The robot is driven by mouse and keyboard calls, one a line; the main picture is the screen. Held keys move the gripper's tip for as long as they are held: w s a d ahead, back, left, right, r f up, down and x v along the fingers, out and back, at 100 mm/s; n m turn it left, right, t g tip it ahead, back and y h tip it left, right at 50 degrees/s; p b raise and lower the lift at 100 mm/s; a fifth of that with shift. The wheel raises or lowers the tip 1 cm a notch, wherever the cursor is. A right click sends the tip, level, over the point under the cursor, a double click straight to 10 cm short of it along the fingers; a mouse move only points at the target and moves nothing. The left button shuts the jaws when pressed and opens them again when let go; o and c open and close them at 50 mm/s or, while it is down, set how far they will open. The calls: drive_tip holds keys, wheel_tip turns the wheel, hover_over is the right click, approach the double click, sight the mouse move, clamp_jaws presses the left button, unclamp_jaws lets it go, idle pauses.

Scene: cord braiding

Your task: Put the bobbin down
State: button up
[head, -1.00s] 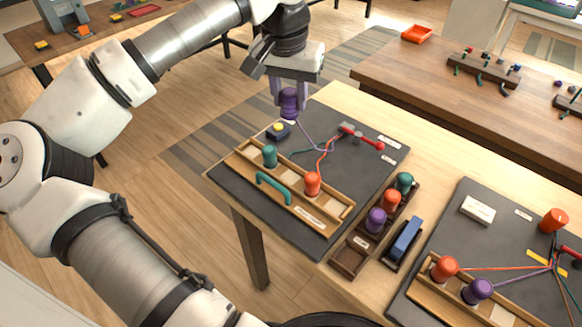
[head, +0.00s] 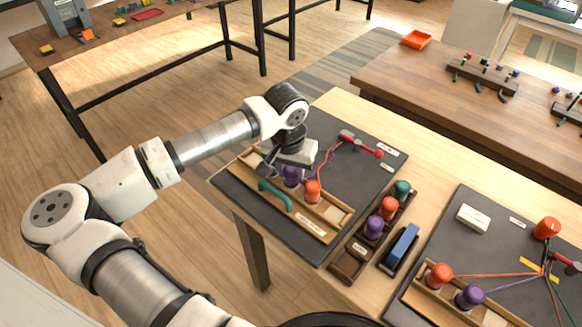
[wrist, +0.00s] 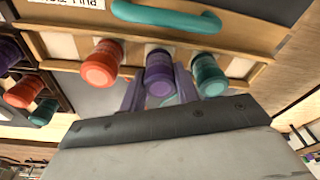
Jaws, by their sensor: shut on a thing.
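My gripper (head: 290,167) is shut on the purple bobbin (head: 291,177) at the wooden bobbin tray (head: 318,229) on the left mat. In the wrist view the purple bobbin (wrist: 159,72) stands between the gripper's two fingers (wrist: 158,92). It is in the row between the orange bobbin (wrist: 101,64) and the teal bobbin (wrist: 208,75). The orange bobbin also shows in the head view (head: 313,191), while my gripper hides the teal one there. I cannot tell whether the purple bobbin's base touches the tray floor.
The tray's teal handle (head: 274,195) is at its front. A red-handled tool (head: 362,144) holds the cords behind it. A dark rack (head: 350,262) with spare bobbins and a blue block (head: 404,244) lie to the right. A second braiding mat (head: 450,225) is further right.

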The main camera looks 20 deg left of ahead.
drive_tip(key=shift+f+b, duration=0.45)
drive_tip(key=shift+b, duration=0.15)
drive_tip(key=o, duration=1)
drive_tip(key=shift+r, duration=0.1)
